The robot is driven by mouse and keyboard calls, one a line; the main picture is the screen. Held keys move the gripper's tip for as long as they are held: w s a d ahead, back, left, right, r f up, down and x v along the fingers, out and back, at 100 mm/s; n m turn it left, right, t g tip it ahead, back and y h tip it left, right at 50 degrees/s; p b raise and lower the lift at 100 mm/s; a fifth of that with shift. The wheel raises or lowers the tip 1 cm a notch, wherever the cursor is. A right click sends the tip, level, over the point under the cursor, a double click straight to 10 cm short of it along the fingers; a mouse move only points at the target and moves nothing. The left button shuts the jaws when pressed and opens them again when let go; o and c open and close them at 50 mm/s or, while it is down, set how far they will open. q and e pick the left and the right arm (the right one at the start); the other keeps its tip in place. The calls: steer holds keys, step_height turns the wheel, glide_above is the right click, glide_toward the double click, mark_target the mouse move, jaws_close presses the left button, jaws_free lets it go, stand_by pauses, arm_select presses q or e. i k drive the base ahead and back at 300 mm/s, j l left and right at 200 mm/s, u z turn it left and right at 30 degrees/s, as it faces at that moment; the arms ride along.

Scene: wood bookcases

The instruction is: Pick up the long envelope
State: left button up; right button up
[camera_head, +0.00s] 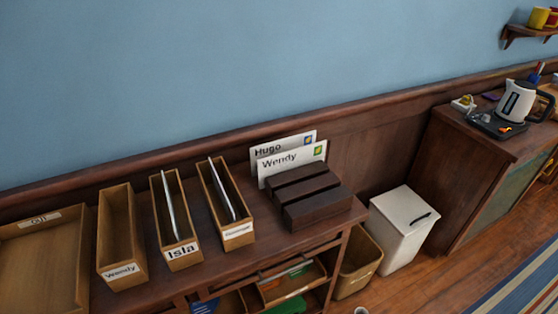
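Two white envelopes stand upright, one behind the other, in a dark slotted wooden holder (318,208) on the sideboard. The rear envelope (288,145) reads "Hugo" and is partly hidden by the front envelope (296,161), which reads "Wendy". Both have a coloured stamp at the top right, and I cannot tell for sure which is the longer. Another white envelope (169,206) stands in the box labelled "Isla" (183,253), and one more (222,191) stands in the box to its right (238,233). Neither of my grippers is in view.
An empty box labelled "Wendy" (121,271) and a wide tray (40,262) stand at the left. The sideboard (265,241) backs onto a blue wall. A white bin (402,229) and a tan bin (358,264) stand right of it. A kettle (517,101) is on the far cabinet.

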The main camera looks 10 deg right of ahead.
mark_target(274, 164)
steer(key=i+l+u, duration=0.1)
steer(key=l+u, duration=0.25)
steer(key=l, duration=0.3)
steer(key=l+u, duration=0.35)
steer(key=l, duration=0.3)
steer(key=l+u, duration=0.35)
steer(key=l, duration=0.3)
